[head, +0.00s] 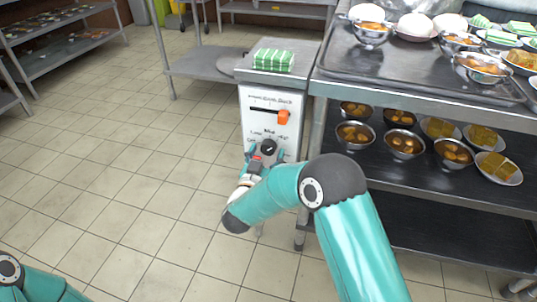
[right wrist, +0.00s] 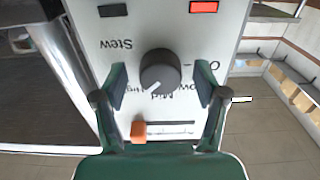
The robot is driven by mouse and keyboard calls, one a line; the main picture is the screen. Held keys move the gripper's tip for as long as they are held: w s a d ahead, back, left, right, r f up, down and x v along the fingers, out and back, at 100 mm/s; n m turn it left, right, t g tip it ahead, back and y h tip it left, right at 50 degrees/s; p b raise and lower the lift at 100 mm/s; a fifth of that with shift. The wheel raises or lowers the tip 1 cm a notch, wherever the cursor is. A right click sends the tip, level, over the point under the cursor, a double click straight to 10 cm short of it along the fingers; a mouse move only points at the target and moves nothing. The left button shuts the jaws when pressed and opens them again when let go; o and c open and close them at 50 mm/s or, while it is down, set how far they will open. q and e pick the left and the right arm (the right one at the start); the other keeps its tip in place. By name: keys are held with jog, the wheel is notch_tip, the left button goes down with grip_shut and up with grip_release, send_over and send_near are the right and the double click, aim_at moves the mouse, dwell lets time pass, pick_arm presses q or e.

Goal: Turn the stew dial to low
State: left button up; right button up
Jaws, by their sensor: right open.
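The stew dial (head: 269,147) is a round black knob on the white front of a control box (head: 246,122). In the right wrist view the dial (right wrist: 160,68) shows a white mark pointing down and slightly left, toward upside-down lettering that is partly hidden. "Stew" reads upside down beside it. My right gripper (head: 259,161) is at the dial in the head view. In the right wrist view its open fingers (right wrist: 162,78) stand on both sides of the dial, with gaps showing. My left gripper is out of view.
An orange slider (head: 283,116) sits above the dial in the head view. A red indicator (right wrist: 203,6) is on the panel. A green-striped bundle (head: 273,60) lies on the box. A steel table (head: 425,92) with bowls stands right. The tiled floor left is clear.

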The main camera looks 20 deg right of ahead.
jog(key=shift+w+d, duration=0.15)
jog(key=c, duration=1)
jog(key=shift+d, duration=0.3)
jog(key=shift+c, duration=0.8)
jog(key=shift+a, duration=0.15)
